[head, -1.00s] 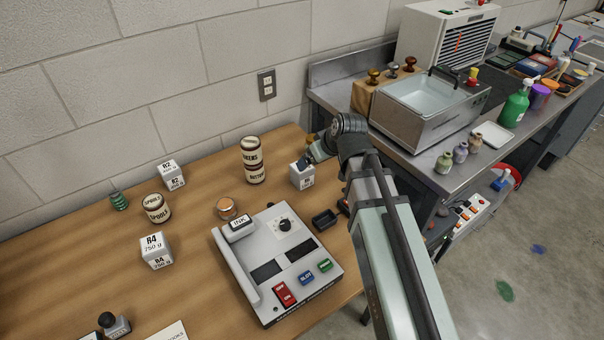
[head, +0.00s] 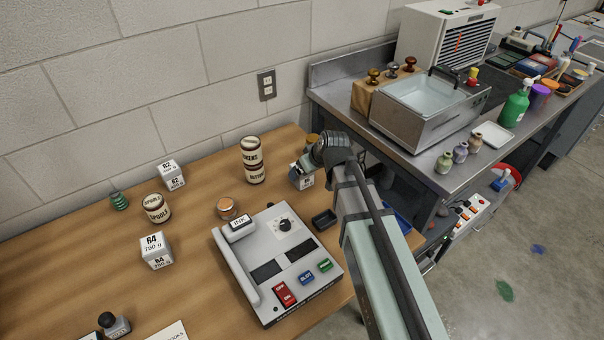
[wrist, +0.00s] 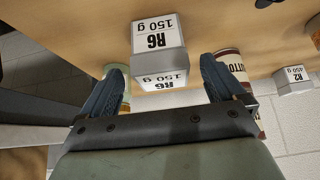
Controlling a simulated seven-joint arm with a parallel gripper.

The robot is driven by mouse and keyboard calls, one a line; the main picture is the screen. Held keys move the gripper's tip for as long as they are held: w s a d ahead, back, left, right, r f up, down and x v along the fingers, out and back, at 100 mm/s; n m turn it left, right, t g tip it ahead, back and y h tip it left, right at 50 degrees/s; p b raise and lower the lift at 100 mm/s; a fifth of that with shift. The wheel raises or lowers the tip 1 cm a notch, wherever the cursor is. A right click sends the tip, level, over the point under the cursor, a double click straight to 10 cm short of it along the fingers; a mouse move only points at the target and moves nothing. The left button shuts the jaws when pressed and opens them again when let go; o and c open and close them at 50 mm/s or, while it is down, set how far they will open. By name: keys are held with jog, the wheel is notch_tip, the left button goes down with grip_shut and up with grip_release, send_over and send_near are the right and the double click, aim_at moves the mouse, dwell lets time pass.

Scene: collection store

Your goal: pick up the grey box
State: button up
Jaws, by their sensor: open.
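A small grey-white box labelled R6 150 g (wrist: 158,62) shows in the wrist view between the two dark blue fingers of my gripper (wrist: 162,72). The fingers are open, with a gap on each side of the box. In the head view, the box (head: 306,183) stands on the wooden table near its right end.
Striped cans (head: 253,160) stand left of the box; another container (head: 312,141) is just behind. Boxes R2 (head: 171,175) and R4 (head: 156,251) are farther left.

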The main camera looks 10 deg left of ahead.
jog(key=shift+x, duration=2.5)
jog(key=shift+c, duration=0.4)
jog(key=c, duration=1.1)
